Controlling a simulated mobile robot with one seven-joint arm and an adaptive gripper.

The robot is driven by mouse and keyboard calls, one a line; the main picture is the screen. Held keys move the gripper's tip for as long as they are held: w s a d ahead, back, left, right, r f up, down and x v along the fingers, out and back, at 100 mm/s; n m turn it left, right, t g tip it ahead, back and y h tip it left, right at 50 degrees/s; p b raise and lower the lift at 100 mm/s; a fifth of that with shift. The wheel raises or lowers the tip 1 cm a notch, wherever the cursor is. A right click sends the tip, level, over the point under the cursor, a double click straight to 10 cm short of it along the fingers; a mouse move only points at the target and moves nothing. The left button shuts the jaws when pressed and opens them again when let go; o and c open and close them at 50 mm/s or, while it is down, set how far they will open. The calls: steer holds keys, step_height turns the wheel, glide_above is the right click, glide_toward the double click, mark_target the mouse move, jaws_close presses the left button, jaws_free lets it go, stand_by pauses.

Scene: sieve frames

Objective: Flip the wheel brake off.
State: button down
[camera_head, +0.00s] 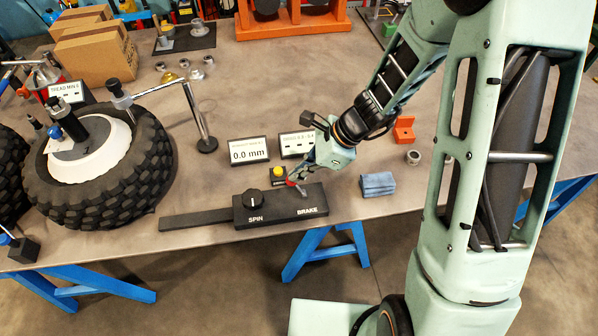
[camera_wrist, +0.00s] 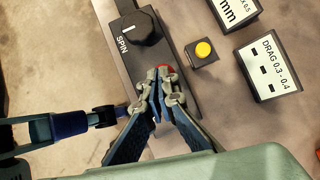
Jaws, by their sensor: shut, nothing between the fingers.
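A black control box (camera_head: 270,215) lies near the table's front edge, with a round SPIN knob (camera_head: 255,198) at its left and the label BRAKE at its right. It also shows in the wrist view (camera_wrist: 121,78). A red tip, apparently the brake lever (camera_wrist: 167,70), shows at my fingertips in the wrist view; the rest of it is hidden behind the fingers. My gripper (camera_head: 297,180) is over the BRAKE end, pointing down, its fingertips (camera_wrist: 161,76) together with nothing held between them. I cannot tell whether they touch the lever. The knobby black wheel (camera_head: 140,180) with a white hub stands at the left.
A small yellow-button box (camera_head: 278,182) sits just behind the control box. Behind it stand a "0.0 mm" display (camera_head: 248,152) and a DRAG sign (camera_head: 297,145). A blue block (camera_head: 377,184) lies to the right. An angled metal stand (camera_head: 196,115) is beside the wheel.

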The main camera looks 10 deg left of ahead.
steer(key=a+r+p+v, duration=0.1)
steer(key=p+v, duration=0.1)
steer(key=v, duration=1)
steer(key=shift+s+a+r, duration=0.2)
steer(key=shift+s+r, duration=0.2)
steer(key=shift+w, duration=0.1)
